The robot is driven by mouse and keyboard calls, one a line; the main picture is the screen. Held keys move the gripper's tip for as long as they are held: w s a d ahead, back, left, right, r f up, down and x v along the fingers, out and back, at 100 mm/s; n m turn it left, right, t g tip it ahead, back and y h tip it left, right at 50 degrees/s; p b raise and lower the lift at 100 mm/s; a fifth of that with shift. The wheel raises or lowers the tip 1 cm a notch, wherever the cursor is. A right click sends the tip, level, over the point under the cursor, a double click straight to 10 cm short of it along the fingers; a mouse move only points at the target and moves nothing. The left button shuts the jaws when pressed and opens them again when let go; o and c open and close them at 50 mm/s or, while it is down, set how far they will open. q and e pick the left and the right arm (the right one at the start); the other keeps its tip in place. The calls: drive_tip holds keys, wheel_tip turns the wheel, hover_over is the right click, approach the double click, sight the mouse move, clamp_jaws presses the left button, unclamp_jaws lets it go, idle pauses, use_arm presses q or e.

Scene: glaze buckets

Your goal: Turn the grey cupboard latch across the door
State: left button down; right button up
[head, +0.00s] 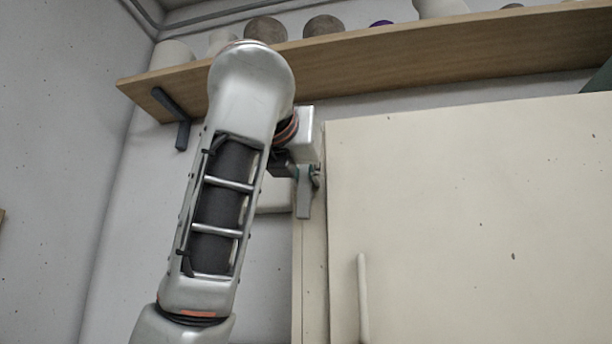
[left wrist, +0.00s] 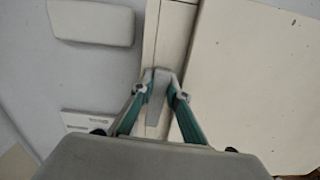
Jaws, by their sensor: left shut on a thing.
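The grey latch (head: 304,196) hangs on the cupboard's left frame, pointing down, beside the left edge of the cream door (head: 460,220). The door is closed. In the left wrist view the latch (left wrist: 157,100) shows between the fingertips. My left gripper (head: 308,176) is at the latch's upper part, shut on it; in the left wrist view the two fingers (left wrist: 160,80) meet around it. My left wrist partly hides the latch's top in the head view. My right gripper is not in view.
A wooden shelf (head: 400,52) with pots, among them a brown round one (head: 266,29), runs above the cupboard, close to my left arm. A dark shelf bracket (head: 172,115) is left of the arm. A pale upright handle (head: 363,298) stands out from the door.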

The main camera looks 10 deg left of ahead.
use_arm(q)
drive_tip(key=shift+d+m, duration=0.15)
drive_tip(key=shift+m, duration=0.55)
drive_tip(key=c, duration=2.2)
unclamp_jaws()
drive_tip(key=shift+w, duration=0.1)
